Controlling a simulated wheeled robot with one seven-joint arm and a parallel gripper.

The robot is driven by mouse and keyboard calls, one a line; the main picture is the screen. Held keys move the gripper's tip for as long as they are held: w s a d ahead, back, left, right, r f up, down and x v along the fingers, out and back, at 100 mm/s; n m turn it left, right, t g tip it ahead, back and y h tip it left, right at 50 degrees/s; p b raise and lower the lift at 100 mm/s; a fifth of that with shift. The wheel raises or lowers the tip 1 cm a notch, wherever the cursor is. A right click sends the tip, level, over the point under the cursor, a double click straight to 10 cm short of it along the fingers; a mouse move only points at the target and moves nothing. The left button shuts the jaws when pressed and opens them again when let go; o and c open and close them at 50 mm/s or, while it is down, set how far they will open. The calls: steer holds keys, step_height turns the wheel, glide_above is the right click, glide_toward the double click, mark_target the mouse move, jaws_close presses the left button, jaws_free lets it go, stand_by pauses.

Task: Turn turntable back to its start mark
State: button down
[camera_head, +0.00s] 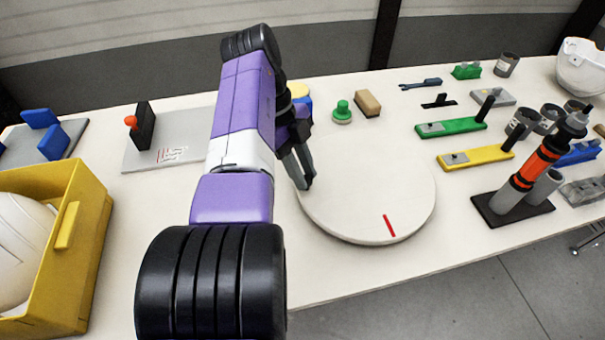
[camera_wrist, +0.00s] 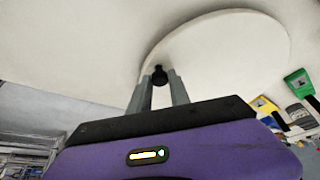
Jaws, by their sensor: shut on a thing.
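The turntable (camera_head: 370,190) is a round cream disc lying on the table, with a red line (camera_head: 389,225) near its front edge. The disc also shows in the wrist view (camera_wrist: 225,45). My gripper (camera_head: 306,184) is at the left rim of the disc. In the wrist view its fingers (camera_wrist: 160,80) are closed around a small black knob (camera_wrist: 159,73) at the disc's edge. In the head view the knob is hidden by the fingers. I see no separate start mark on the table around the disc; my arm covers part of the left side.
A green stamp-like piece (camera_head: 342,112) and a tan block (camera_head: 368,103) stand behind the disc. A black-and-orange tool in a stand (camera_head: 513,201) is at the right. A yellow crate (camera_head: 85,250) with a white helmet shell is at the left. Table in front of the disc is clear.

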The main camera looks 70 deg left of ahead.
steer(key=shift+w, duration=0.15)
steer(key=c, duration=1.2)
jaws_free()
steer(key=shift+c, duration=0.2)
step_height(320, 180, up, 20)
steer(key=p, duration=1.3)
